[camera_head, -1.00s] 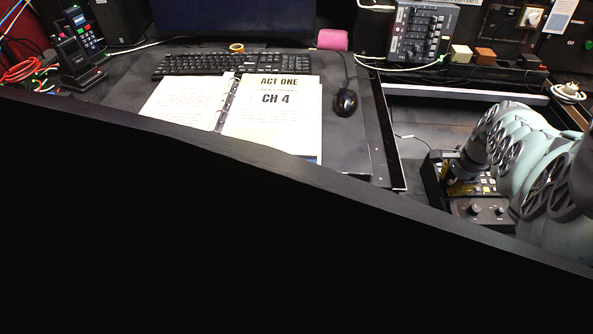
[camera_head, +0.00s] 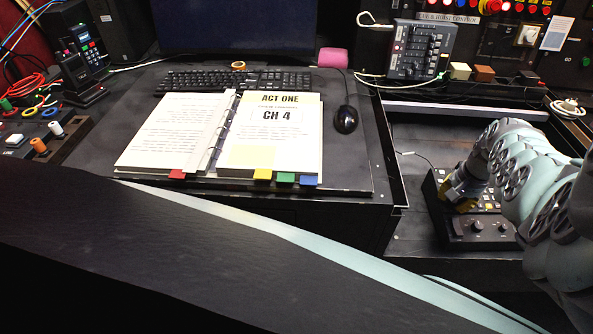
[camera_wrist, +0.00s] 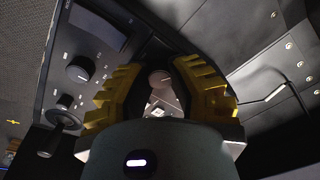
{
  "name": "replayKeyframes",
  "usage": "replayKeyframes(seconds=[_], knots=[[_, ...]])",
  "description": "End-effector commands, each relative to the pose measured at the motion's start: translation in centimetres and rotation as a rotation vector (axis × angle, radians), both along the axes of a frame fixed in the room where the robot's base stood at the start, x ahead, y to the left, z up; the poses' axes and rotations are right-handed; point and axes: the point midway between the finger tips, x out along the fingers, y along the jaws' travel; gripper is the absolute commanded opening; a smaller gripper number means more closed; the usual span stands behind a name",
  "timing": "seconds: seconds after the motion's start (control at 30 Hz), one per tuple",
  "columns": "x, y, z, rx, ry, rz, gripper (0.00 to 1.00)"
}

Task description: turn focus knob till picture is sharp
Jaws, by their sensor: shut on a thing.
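A black control box (camera_head: 480,232) with knobs and small lit buttons stands on the dark surface at the right of the head view. My gripper (camera_head: 455,193), with yellow pads, reaches down over the box's left part. In the wrist view my gripper (camera_wrist: 160,92) has its yellow fingers on either side of a small round grey knob (camera_wrist: 160,77), shut on it. The fingers and shadow partly hide this knob, and its label cannot be read. Another dark knob (camera_wrist: 78,69) sits on the panel to the left. No picture shows on the dark monitor (camera_head: 235,25).
An open binder (camera_head: 270,140), keyboard (camera_head: 230,80) and mouse (camera_head: 346,119) lie on the desk. A fader panel (camera_head: 420,50) stands at the back. A dark surface with a pale edge (camera_head: 330,250) fills the foreground. Bare surface lies left of the control box.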

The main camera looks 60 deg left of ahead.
Motion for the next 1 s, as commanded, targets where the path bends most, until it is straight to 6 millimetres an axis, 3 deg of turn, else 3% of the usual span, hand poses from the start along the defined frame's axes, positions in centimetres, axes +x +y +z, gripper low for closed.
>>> replayKeyframes(seconds=[0.3, 0.8, 0.83, 1.0], knots=[[0.02, -0.11, -0.09, -0.010, -0.012, 0.107, 0.00], [0.03, -0.11, -0.09, -0.012, -0.015, 0.124, 0.00], [0.03, -0.11, -0.09, -0.011, -0.015, 0.124, 0.24], [0.02, -0.09, -0.06, -0.011, -0.014, 0.124, 0.39]])
